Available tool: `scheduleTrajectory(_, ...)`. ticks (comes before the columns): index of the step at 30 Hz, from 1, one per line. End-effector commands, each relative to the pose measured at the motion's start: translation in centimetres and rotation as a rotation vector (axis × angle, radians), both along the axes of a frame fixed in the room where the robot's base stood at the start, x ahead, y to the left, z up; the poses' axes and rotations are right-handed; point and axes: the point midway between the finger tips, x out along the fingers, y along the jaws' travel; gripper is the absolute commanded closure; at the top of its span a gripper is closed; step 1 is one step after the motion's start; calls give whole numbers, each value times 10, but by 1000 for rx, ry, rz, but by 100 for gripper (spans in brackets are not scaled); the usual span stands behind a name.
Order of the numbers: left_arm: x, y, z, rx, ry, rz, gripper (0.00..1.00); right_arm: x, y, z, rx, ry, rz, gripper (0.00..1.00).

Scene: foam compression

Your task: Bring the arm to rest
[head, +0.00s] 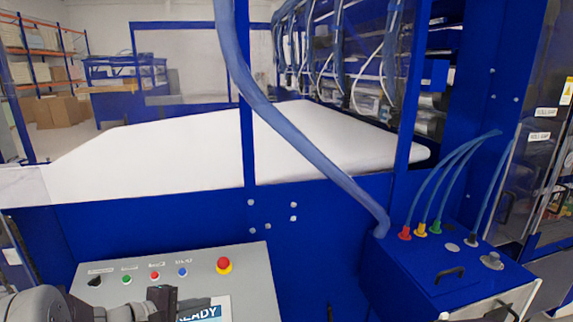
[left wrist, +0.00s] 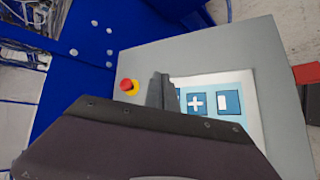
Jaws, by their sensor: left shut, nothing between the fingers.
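My left gripper (head: 166,301) is at the lower left of the head view, in front of the grey control panel (head: 236,258). Its dark fingers are shut with nothing between them. In the left wrist view the shut fingers (left wrist: 161,90) stand over the panel (left wrist: 265,100), beside the touchscreen (left wrist: 248,88) with its blue buttons. The fingers hide part of the screen. I cannot tell whether the fingertips touch the panel. My right gripper is not in view.
A red emergency stop (head: 224,265) on a yellow base sits on the panel, with a row of small buttons to its left. Behind stands a blue machine frame with white foam (head: 150,158). A blue hose (head: 300,125) runs down to a blue box (head: 450,265).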

Motion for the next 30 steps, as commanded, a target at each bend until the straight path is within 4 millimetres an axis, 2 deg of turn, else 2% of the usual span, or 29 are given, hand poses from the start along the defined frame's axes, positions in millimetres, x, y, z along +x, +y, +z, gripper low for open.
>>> scheduleTrajectory(1, -4, -17, -12, 12, 2, -52, 100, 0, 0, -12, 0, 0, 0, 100)
scheduleTrajectory(5, -24, -61, -35, 70, 23, -209, 100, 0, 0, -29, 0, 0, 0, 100)
scheduleTrajectory(8, -52, -94, -62, 143, 58, -362, 100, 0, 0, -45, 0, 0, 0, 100)
scheduleTrajectory(11, -95, -122, -104, 271, 112, -564, 100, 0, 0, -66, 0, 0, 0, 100)
scheduleTrajectory(13, -137, -130, -145, 424, 159, -747, 100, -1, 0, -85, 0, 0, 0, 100)
scheduleTrajectory(15, -175, -116, -183, 635, 195, -933, 100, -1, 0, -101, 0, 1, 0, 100)
scheduleTrajectory(18, -193, -78, -204, 892, 205, -1074, 100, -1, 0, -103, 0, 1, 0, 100)
scheduleTrajectory(21, -191, -46, -207, 1049, 206, -1110, 100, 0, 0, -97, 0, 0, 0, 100)
scheduleTrajectory(23, -186, -36, -209, 1104, 198, -1111, 100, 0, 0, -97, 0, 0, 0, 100)
scheduleTrajectory(25, -177, -31, -208, 1136, 189, -1082, 100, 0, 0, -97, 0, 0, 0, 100)
scheduleTrajectory(30, -177, -31, -208, 1127, 198, -1059, 100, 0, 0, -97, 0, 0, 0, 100)
